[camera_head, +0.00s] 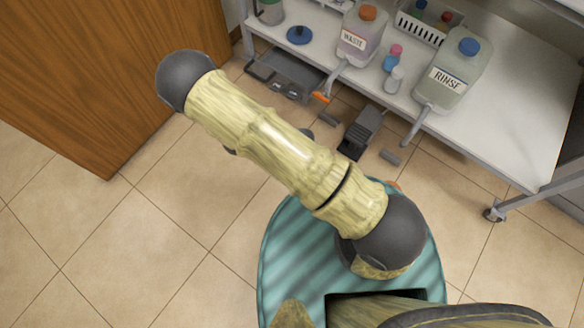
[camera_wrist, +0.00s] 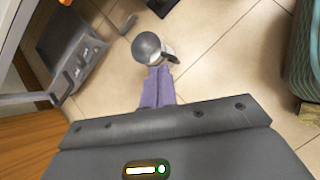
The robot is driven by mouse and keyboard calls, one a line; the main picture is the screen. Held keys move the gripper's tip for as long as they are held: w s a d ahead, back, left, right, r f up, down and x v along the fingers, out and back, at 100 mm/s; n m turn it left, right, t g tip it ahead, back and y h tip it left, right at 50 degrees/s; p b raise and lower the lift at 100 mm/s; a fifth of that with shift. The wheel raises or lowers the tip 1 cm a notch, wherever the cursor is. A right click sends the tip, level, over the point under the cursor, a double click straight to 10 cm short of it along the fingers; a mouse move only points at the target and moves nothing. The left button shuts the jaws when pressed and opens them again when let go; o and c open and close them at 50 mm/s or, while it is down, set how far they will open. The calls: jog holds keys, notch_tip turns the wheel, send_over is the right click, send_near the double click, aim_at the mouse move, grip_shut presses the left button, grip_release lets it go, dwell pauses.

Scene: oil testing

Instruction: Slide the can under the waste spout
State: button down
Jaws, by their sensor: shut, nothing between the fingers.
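The can (camera_wrist: 152,50) stands on the tiled floor in the wrist view, a silvery round vessel with a dark handle on its right. My gripper (camera_wrist: 158,72) is shut and empty, its purple fingers pointing at the can's near side. The fingertips overlap the can in the picture; I cannot tell whether they touch it.
A grey tray (camera_head: 302,72) lies low by the bench, left of the waste spout. A dark pedal-like block (camera_head: 362,132) sits on the floor to the right. The rinse bottle (camera_head: 456,78) stands on the bench (camera_head: 510,135). A wooden cabinet (camera_head: 100,70) is at left. Open floor lies between.

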jog(key=s+a+f+n+t+b, duration=0.1)
jog(key=f+n+b, duration=0.1)
jog(key=f, duration=0.5)
jog(key=s+a+f+n+t+b, duration=0.1)
jog(key=f+n+b, duration=0.1)
jog(key=f, duration=0.5)
jog(key=s+a+f+n+t+y+b, duration=0.1)
jog(key=f+n+b, duration=0.2)
jog(key=f, duration=0.4)
jog(key=shift+f+b, duration=0.15)
jog(key=shift+b, duration=0.55)
jog(key=shift+s, duration=0.1)
jog(key=b+x, duration=0.6)
jog(key=x, duration=0.4)
jog(key=shift+f, duration=0.3)
jog(key=shift+w+d+r+b, duration=0.15)
jog(key=shift+w+d+b, duration=0.7)
jog(key=shift+w, duration=0.25)
jog(key=shift+w+d+r, duration=0.2)
jog(key=shift+w+d, duration=0.15)
jog(key=shift+w, duration=0.15)
